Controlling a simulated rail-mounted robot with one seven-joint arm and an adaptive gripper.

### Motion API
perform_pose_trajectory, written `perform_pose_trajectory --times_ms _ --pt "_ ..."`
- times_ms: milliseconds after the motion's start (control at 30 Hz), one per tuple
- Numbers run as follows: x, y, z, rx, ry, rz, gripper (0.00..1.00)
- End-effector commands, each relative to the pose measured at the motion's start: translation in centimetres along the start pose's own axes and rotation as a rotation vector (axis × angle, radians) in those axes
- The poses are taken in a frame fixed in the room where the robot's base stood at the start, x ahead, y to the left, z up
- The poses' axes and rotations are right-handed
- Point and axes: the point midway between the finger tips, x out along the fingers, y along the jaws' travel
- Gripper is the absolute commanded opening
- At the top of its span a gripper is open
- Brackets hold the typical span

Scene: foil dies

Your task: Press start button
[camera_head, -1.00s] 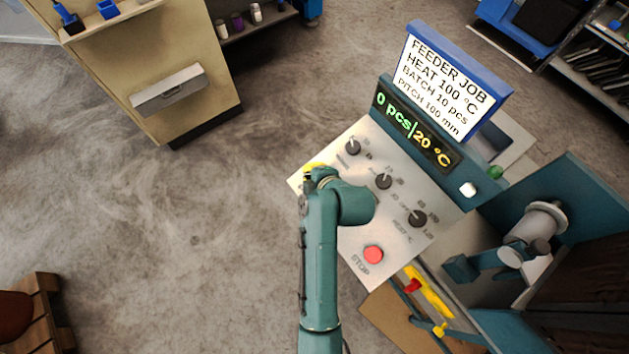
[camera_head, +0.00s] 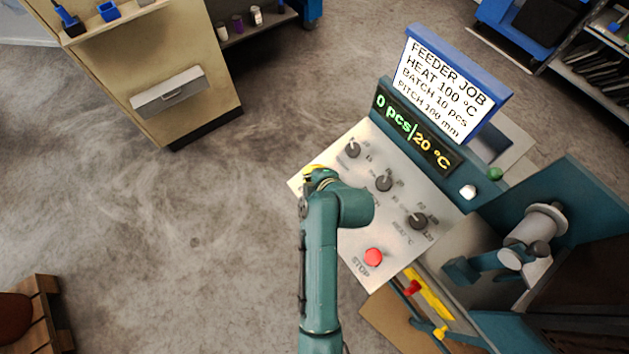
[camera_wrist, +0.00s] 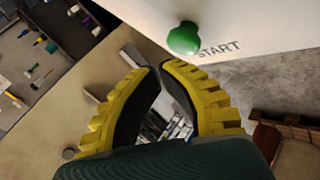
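The green start button (camera_wrist: 184,38) is a mushroom knob on a pale panel face marked START in the wrist view. My gripper (camera_wrist: 161,68) has yellow ribbed fingers with dark inner pads. Their tips meet or nearly meet, with nothing held between them. The button lies just beyond the fingertips in the picture, slightly right of them, and a gap shows between. In the head view my gripper (camera_head: 314,169) is mostly hidden by my arm at the panel's left corner. The start button is hidden there.
The control panel (camera_head: 402,240) carries black dials and a red stop button (camera_head: 373,257). Its display (camera_head: 412,132) reads 0 pcs and 20 °C. A job sign (camera_head: 446,82) stands above. A yellow-handled part (camera_head: 430,293) sits at the panel's lower right. Floor left of the panel is clear.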

Motion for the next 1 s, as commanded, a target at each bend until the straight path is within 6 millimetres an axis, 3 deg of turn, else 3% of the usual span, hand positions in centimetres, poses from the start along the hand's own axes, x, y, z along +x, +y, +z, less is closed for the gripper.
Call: perform_pose_trajectory --times_ms 1000 --pt "0.82 -0.60 0.59 0.000 0.000 0.000 0.00"
